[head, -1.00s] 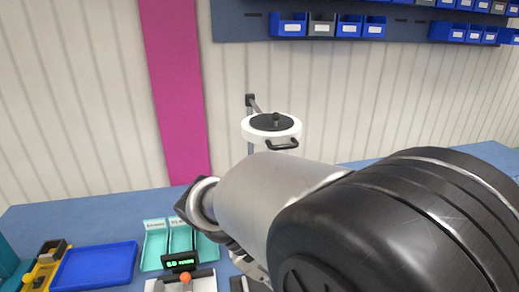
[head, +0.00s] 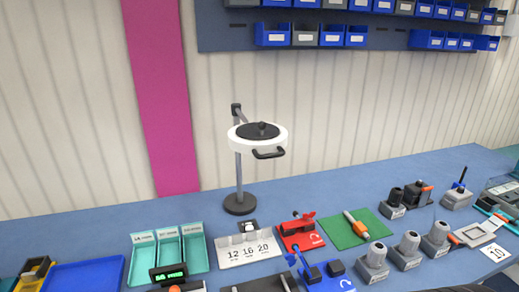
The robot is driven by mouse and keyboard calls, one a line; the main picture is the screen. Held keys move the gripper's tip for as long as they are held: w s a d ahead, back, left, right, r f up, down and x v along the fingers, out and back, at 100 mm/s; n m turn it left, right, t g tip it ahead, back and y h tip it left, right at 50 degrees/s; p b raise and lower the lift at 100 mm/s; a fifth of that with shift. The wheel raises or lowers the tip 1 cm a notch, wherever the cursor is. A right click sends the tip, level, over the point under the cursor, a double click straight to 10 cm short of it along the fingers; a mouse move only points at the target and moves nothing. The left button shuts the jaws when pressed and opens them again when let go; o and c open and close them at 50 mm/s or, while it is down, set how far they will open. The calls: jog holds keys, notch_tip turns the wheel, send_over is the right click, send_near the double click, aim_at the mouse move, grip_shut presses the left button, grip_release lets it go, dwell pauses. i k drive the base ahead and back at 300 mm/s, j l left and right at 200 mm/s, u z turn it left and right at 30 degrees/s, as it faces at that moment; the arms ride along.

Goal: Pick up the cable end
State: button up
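I cannot make out a cable end or a cable reel in the head view. My gripper and arm are out of view. The blue workbench (head: 90,226) holds several tools and fixtures, and none of them shows a clear cable.
A white ring lamp (head: 244,138) stands at the back of the bench. Teal bins (head: 143,262) and a blue tray (head: 85,278) are at left. A red fixture (head: 300,235), a green mat (head: 345,233) and grey holders (head: 373,258) stand at right. Blue bins (head: 272,36) hang above.

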aim_at(359, 228)
jog(key=k+j+z, duration=0.25)
jog(key=j, duration=0.15)
jog(key=j+z, duration=0.3)
jog(key=j, duration=0.15)
jog(key=l+u, duration=0.15)
jog(key=u, duration=0.3)
jog(key=i+l+u, duration=0.1)
jog(key=u, duration=0.4)
jog(key=i+l+u, duration=0.25)
jog(key=l, duration=0.8)
jog(key=l+u, duration=0.25)
jog(key=l, duration=0.75)
